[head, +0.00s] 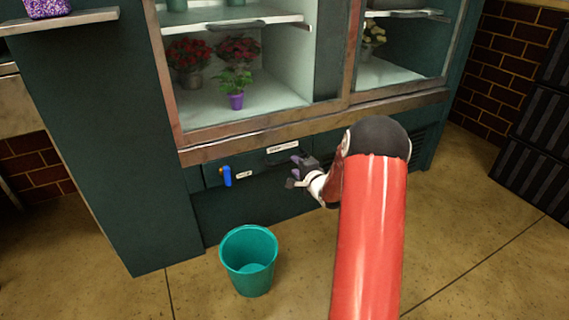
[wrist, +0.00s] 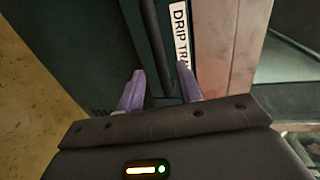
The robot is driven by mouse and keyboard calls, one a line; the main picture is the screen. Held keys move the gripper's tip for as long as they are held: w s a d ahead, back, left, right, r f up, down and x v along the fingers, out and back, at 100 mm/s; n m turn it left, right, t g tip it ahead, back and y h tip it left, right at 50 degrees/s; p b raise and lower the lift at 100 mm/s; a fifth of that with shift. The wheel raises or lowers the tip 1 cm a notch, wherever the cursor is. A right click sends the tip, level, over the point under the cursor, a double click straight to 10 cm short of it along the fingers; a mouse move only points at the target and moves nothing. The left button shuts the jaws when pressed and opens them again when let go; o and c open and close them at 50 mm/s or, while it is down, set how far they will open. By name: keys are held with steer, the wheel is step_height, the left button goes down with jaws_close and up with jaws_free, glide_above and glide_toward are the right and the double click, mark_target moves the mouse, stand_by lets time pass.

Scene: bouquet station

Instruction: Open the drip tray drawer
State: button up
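The drip tray drawer (head: 262,162) is a dark green front low in the flower cabinet, below the display window. It looks shut. A white label (head: 283,147) sits on it and reads "DRIP TR…" in the wrist view (wrist: 180,35), partly hidden by a finger. A dark bar (wrist: 154,42), seemingly the drawer's handle, runs beside the label toward the gap between my fingers. My gripper (head: 293,171) is in front of the drawer's right part. Its purple fingers (wrist: 160,80) are apart with nothing clearly held. I cannot tell whether they touch the bar.
A blue tap handle (head: 227,176) with a small tag sticks out left of my gripper. A teal bucket (head: 234,270) stands on the floor before the cabinet. Potted flowers (head: 236,80) stand behind the window. A dark ribbed stack (head: 540,130) is at right. Floor is open around the bucket.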

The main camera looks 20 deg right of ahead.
mark_target(290, 161)
steer(key=x, duration=0.6)
steer(key=shift+w+f+b, duration=0.1)
steer(key=shift+w+b, duration=0.1)
steer(key=shift+b, duration=0.2)
jaws_close()
